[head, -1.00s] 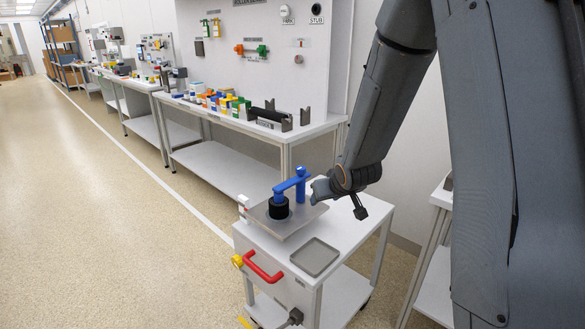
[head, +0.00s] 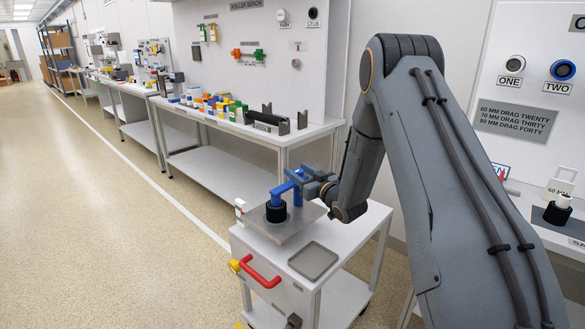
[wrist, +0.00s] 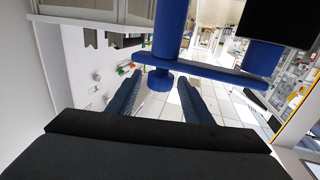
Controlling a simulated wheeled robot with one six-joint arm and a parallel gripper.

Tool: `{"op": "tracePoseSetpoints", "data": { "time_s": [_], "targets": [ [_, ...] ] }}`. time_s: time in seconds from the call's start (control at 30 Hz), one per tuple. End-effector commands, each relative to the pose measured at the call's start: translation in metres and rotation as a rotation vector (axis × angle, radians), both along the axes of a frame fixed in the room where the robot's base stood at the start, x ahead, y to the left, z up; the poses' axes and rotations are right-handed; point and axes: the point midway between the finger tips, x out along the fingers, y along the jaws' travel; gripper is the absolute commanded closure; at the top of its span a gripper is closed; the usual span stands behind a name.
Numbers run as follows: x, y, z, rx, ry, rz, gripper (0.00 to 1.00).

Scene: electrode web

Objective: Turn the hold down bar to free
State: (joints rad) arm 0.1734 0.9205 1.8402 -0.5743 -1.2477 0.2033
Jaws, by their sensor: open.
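The blue hold down bar (head: 284,188) is on the metal plate of a white cart in the head view. It runs from a blue upright post (head: 297,195) to above a black cylinder (head: 276,211), where a blue foot points down at it. My gripper (head: 308,174) is at the post's top, on the right side of the bar. In the wrist view my open gripper (wrist: 158,78) has one finger on each side of the post's blue top knob (wrist: 160,82). The bar (wrist: 215,70) extends right there. I cannot tell whether the fingers touch it.
The cart (head: 262,248) has a red handle (head: 261,272) in front and a shallow grey tray (head: 314,260) on top. A bench (head: 240,130) with coloured items stands behind. A panel and another bench are at the right. The floor at left is clear.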

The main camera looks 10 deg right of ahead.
Motion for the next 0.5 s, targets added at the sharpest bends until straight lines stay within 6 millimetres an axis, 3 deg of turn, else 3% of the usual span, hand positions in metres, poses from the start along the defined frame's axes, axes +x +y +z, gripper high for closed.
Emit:
{"op": "tracePoseSetpoints", "data": {
  "time_s": [0.2, 0.5],
  "targets": [
    [0.028, 0.011, 0.001, 0.000, -0.001, 0.001, 0.54],
    [0.039, 0.015, 0.000, 0.000, 0.002, -0.001, 0.54]
  ]
}}
